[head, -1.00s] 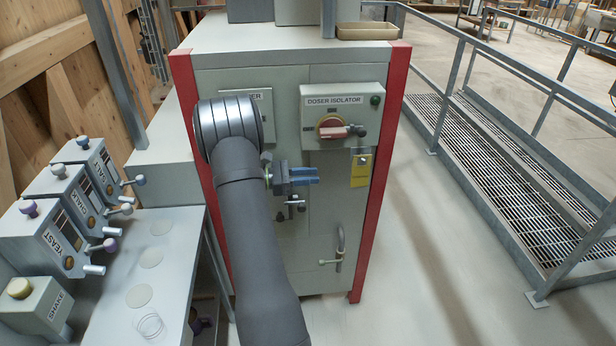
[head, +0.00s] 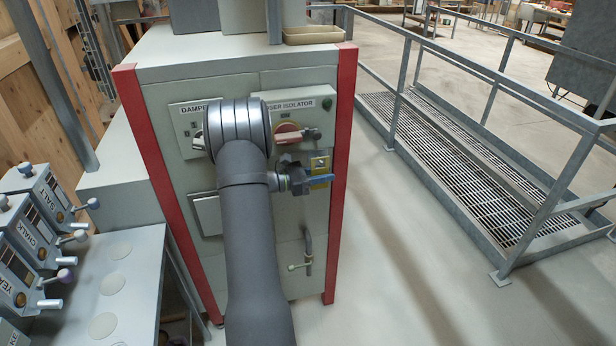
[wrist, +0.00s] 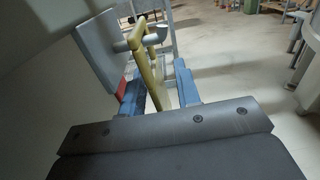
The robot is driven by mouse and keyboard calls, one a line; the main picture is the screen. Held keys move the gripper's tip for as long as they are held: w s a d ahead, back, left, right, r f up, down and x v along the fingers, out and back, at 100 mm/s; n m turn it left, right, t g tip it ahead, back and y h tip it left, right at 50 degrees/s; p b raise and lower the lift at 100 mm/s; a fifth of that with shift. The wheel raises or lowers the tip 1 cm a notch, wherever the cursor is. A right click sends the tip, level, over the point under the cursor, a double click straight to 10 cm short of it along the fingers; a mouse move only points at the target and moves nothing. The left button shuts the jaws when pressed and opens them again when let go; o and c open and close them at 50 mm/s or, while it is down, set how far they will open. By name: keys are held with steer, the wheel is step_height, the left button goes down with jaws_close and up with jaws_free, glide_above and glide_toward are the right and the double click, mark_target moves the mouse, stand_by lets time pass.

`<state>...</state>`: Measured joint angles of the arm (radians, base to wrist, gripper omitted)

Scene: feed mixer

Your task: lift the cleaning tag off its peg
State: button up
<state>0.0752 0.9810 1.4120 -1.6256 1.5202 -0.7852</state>
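The yellow cleaning tag (head: 320,165) hangs on the front of the grey cabinet, below the doser isolator panel (head: 292,103). My gripper (head: 322,181) is in front of the tag's lower part and hides some of it. In the wrist view, the tag (wrist: 155,76) hangs edge-on from its grey peg (wrist: 123,46). Its lower part is between the two blue fingers of my gripper (wrist: 159,72). The fingers are apart, with a visible gap between the tag and the right finger. Contact at the left finger is unclear.
The isolator's red handle (head: 287,139) is just above and left of my gripper. A pipe handle (head: 307,250) sits lower on the cabinet. A red corner post (head: 342,170) stands close on the right. Open floor and a railed walkway (head: 440,150) lie beyond.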

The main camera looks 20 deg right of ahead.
steer(key=shift+d, duration=0.5)
jaws_close()
steer(key=shift+r, duration=0.3)
steer(key=shift+r, duration=0.4)
steer(key=shift+s, duration=0.15)
steer(key=s, duration=0.9)
stand_by(0.9)
